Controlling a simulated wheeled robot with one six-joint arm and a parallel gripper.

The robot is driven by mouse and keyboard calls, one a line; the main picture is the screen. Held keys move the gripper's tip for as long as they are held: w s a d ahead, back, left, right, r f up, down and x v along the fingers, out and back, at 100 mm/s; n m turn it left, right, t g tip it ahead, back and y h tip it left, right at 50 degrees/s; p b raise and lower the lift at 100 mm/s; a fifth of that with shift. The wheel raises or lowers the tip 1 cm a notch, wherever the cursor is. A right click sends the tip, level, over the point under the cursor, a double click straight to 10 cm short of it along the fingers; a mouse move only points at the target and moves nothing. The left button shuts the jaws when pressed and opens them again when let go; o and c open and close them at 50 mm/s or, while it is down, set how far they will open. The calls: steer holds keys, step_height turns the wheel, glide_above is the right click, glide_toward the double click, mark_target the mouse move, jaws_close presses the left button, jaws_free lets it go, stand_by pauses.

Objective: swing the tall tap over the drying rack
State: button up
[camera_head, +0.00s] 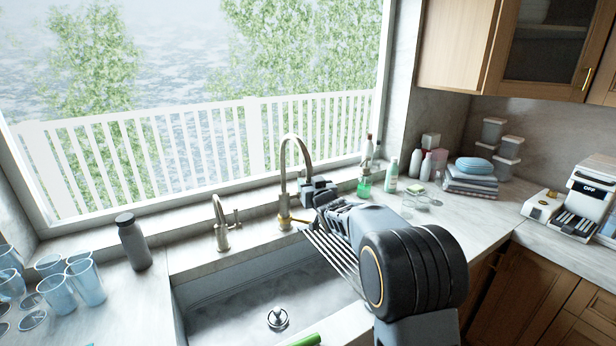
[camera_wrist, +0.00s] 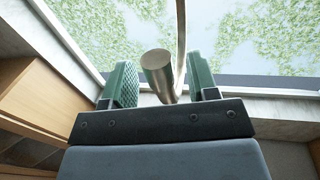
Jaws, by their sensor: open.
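The tall tap (camera_head: 284,160) is a brass-coloured gooseneck on the ledge behind the sink, with its arch up and its spout end hidden behind my gripper in the head view. In the wrist view the round spout end (camera_wrist: 157,70) hangs between the two green-padded fingers of my gripper (camera_wrist: 162,88). In the head view my gripper (camera_head: 316,188) is just right of the tap's neck. The drying rack (camera_head: 332,252) is a row of metal bars across the sink's right part, partly hidden by my arm.
A shorter tap (camera_head: 221,228) stands left of the tall one. A dark bottle (camera_head: 133,242) and several blue glasses (camera_head: 87,283) are on the left counter. A green soap bottle (camera_head: 364,182) and several white bottles stand behind my arm. The sink basin (camera_head: 235,300) is mostly clear.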

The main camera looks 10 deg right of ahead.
steer(key=shift+w+a+p, duration=0.15)
steer(key=shift+w+p, duration=0.2)
steer(key=shift+w, duration=1)
jaws_close()
